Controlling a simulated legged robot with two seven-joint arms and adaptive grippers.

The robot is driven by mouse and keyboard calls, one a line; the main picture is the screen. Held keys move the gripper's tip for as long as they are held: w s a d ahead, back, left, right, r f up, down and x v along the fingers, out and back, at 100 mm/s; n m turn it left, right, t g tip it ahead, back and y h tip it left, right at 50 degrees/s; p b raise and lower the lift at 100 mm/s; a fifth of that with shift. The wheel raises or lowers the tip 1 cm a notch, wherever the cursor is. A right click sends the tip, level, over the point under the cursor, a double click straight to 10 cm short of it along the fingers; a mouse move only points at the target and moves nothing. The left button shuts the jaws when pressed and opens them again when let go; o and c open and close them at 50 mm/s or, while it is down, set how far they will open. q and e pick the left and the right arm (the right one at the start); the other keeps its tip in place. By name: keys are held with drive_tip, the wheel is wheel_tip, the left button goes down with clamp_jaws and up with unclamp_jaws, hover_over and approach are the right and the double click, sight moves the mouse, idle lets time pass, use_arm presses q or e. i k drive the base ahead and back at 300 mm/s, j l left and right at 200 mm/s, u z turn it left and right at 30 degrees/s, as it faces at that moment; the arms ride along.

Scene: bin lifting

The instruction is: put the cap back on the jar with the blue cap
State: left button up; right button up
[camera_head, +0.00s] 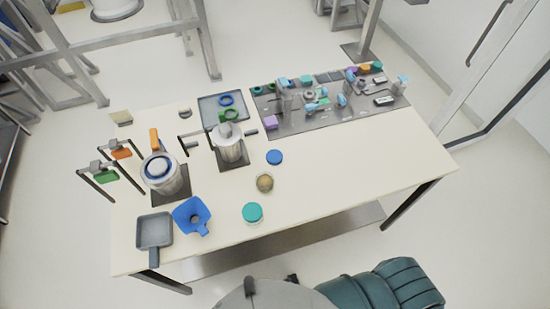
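A round blue cap (274,157) lies flat on the cream table, right of the grey metal vessel. An open jar (265,182) with brownish contents stands just in front of it, a little to the left, with no cap on it. The cap and the jar are apart. A second jar with a teal cap (252,213) stands nearer the front edge. Neither of my grippers can be made out in the head view.
A blue funnel (191,215), a grey scoop (154,233) and metal vessels (229,145) stand on the left. A grey tray (222,111) holds rings. A dark mat (330,117) with small parts lies at the back right. The table's right part (385,160) is clear.

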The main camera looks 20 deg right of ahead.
sight(265, 180)
drive_tip(key=u, duration=1.4)
drive_tip(key=k+l+u, duration=0.1)
drive_tip(key=u, duration=0.15)
drive_tip(key=k+l, duration=0.95)
drive_tip(key=k, duration=0.2)
